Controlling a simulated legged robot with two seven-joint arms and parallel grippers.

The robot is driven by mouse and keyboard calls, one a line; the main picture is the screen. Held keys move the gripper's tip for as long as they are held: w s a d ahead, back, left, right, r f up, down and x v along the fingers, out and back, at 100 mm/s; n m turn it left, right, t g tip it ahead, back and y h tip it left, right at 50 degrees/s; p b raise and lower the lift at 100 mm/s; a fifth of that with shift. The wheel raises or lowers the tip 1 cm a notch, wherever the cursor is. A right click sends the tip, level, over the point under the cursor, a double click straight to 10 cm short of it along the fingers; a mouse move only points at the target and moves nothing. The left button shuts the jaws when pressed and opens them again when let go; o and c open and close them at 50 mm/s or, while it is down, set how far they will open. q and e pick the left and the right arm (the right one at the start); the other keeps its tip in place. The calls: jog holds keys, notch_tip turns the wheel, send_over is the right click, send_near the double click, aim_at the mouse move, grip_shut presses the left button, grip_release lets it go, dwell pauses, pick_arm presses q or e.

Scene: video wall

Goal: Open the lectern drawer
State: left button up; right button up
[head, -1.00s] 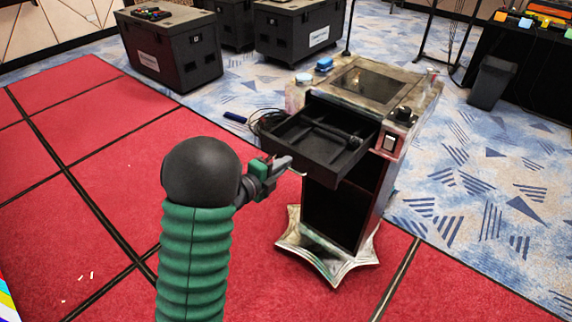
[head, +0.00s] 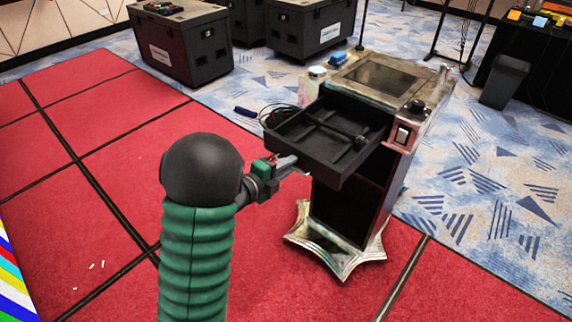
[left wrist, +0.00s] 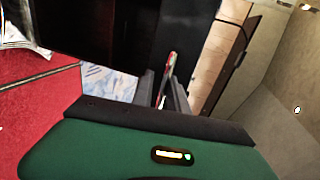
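The lectern (head: 350,215) stands on a pale star-shaped base, with its black drawer (head: 318,157) pulled well out of the front. The drawer holds dividers and a dark microphone-like object (head: 338,131). My left gripper (head: 293,164) is at the drawer's front face, near its middle, at or very close to it. No handle shows clearly, and I cannot tell whether the fingers touch one. My right gripper is not in view.
A dark bin (head: 504,82) stands right of the lectern. Black cases (head: 180,45) stand at the back left. A bottle (head: 311,86) and a blue item (head: 338,57) are by the lectern's top left. Red flooring (head: 100,200) in front and left is mostly clear.

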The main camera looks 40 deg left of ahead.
pick_arm(q)
jog(key=shift+r, duration=0.1)
jog(key=shift+r, duration=0.1)
jog(key=shift+s+a, duration=0.15)
jog(key=b+v, duration=0.6)
jog(key=v, duration=1)
jog(key=shift+s, duration=0.3)
jog(key=shift+w, duration=0.1)
